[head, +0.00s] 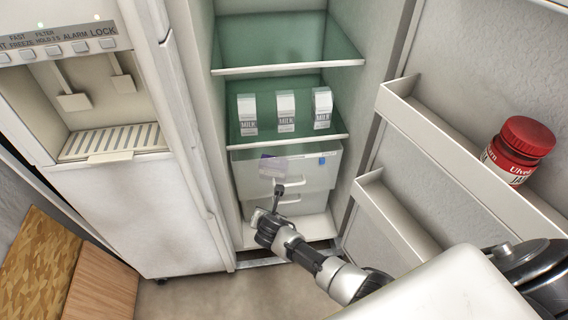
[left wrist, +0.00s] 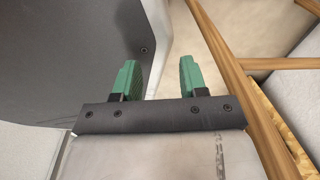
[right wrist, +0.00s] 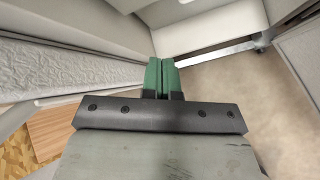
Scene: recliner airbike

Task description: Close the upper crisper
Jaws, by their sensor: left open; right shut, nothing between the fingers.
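The upper crisper (head: 318,175) is a pale, see-through drawer under the lowest glass shelf in the open fridge. Its front looks a little forward of the lower crisper (head: 306,208), though how far is hard to tell. A purplish item (head: 272,165) shows at its left part. My right gripper (head: 279,190) is in front of the crispers near the upper handle (head: 294,181); whether it touches is unclear. Its fingers are together and empty in the right wrist view (right wrist: 160,76). My left gripper (left wrist: 158,78) is open and empty over the floor, outside the head view.
Milk cartons (head: 286,112) stand on the glass shelf above. The open fridge door on the right has bins (head: 440,140) and a red-lidded jar (head: 520,150). The freezer door with dispenser (head: 110,130) is at left. A wooden item (head: 60,270) stands lower left.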

